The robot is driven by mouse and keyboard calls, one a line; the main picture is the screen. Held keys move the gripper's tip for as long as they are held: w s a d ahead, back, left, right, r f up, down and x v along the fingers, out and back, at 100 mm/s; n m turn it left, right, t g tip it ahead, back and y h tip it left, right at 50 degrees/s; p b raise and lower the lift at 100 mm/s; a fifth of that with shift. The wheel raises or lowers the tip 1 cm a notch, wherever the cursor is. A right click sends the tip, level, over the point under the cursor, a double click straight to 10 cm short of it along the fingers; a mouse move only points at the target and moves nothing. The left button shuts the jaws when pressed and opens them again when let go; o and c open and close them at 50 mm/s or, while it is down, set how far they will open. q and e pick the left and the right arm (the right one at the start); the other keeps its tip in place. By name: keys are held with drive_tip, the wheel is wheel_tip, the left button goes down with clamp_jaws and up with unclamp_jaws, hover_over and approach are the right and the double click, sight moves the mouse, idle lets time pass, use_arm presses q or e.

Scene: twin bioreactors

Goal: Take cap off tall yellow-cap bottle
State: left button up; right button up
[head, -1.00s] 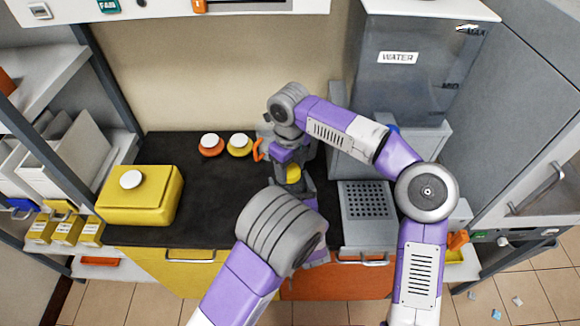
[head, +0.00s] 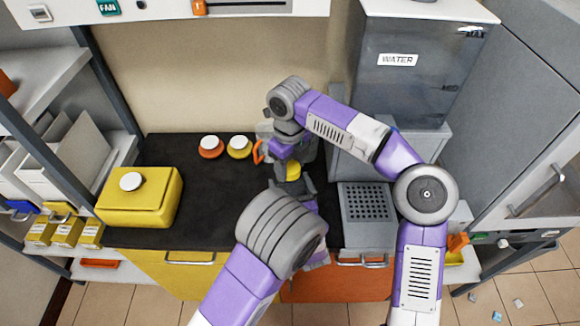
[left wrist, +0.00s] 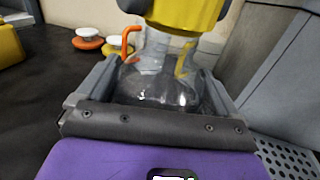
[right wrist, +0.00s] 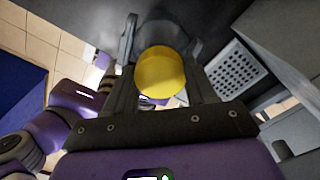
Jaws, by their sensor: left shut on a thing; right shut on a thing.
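The tall bottle (left wrist: 160,85) is clear and stands upright between the fingers of my left gripper (left wrist: 160,72), which is shut on its body. The yellow cap (left wrist: 185,12) is at the top of the left wrist view, over the bottle's neck. Whether it still touches the neck I cannot tell. My right gripper (right wrist: 163,50) is shut on the yellow cap (right wrist: 160,73) from above. In the head view, the cap (head: 293,171) shows between the two grippers, and my left arm hides most of the bottle.
Two white-topped lids, one orange (head: 210,148) and one yellow (head: 239,147), sit at the back of the dark worktop (head: 205,195). A yellow container (head: 145,200) stands at left. A perforated grey block (head: 367,202) is at right, below the water tank (head: 405,85). The worktop's middle-left is clear.

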sight(290, 167)
drive_tip(key=shift+r, duration=0.3)
drive_tip(key=shift+r, duration=1.9)
use_arm(q)
drive_tip(key=o, duration=1.7)
